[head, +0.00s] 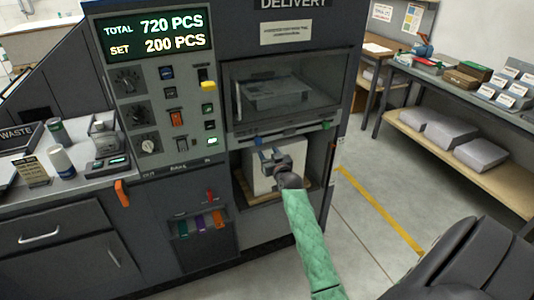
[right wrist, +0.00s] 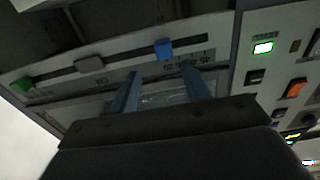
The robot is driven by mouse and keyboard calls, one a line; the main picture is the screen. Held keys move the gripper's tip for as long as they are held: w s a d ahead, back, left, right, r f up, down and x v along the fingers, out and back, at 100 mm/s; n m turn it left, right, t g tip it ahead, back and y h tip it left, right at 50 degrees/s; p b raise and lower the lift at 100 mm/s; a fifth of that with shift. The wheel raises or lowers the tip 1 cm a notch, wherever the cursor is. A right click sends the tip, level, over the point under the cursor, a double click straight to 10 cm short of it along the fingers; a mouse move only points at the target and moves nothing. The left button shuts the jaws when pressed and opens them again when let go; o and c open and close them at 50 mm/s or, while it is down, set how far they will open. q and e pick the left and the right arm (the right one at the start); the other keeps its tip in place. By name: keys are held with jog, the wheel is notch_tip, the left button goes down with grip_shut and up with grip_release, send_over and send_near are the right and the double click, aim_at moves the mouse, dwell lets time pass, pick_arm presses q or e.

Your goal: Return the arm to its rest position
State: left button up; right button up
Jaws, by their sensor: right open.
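My right arm, in a green sleeve, reaches up from the bottom of the head view. Its gripper (head: 272,158) is in front of the open bay under the delivery window, and overlaps a white block-like stack (head: 262,180) in that bay. In the right wrist view the two bluish fingers of the gripper (right wrist: 158,82) stand apart with nothing seen between them. They point up toward a slider strip with a blue knob (right wrist: 163,49), a grey knob (right wrist: 90,64) and a green knob (right wrist: 22,85). My left gripper is not in view.
The machine's display (head: 157,35) reads TOTAL 720 PCS and SET 200 PCS. A closed window (head: 280,88) sits above the bay. A counter with jars (head: 62,160) is at left. A shelved bench (head: 470,150) stands at right, with open floor between.

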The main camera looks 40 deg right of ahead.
dwell(0.5)
jog(key=a+f+g+y, duration=0.1)
jog(key=a+f+g, duration=0.25)
jog(key=f, duration=0.45)
jog(key=a+f+g+y, duration=0.2)
jog(key=a+f, duration=0.3)
jog(key=f, duration=0.3)
jog(key=s+a+f+n+g, duration=0.1)
jog(key=s+a+f+g, duration=0.1)
jog(key=s+a+f, duration=0.3)
jog(key=s+a+f+g, duration=0.1)
jog(key=s+a+f, duration=0.15)
jog(key=f, duration=0.55)
jog(key=s+a+f+n+g, duration=0.1)
jog(key=s+a+f+g, duration=0.1)
jog(key=s+a+f, duration=0.3)
jog(key=s+a+f+n+g+y, duration=0.1)
jog(key=s+a+f, duration=0.4)
jog(key=s+f, duration=0.35)
jog(key=s+a+f+n+g, duration=0.1)
jog(key=s+a+f+g, duration=0.1)
jog(key=s+a+f, duration=0.45)
jog(key=s+a+f+g, duration=0.1)
jog(key=s+f, duration=0.2)
jog(key=s, duration=0.7)
jog(key=s+a+f+n+g+y, duration=0.1)
jog(key=s+f, duration=0.3)
jog(key=s, duration=0.7)
jog(key=shift+a+f, duration=0.15)
jog(key=shift+a, duration=0.3)
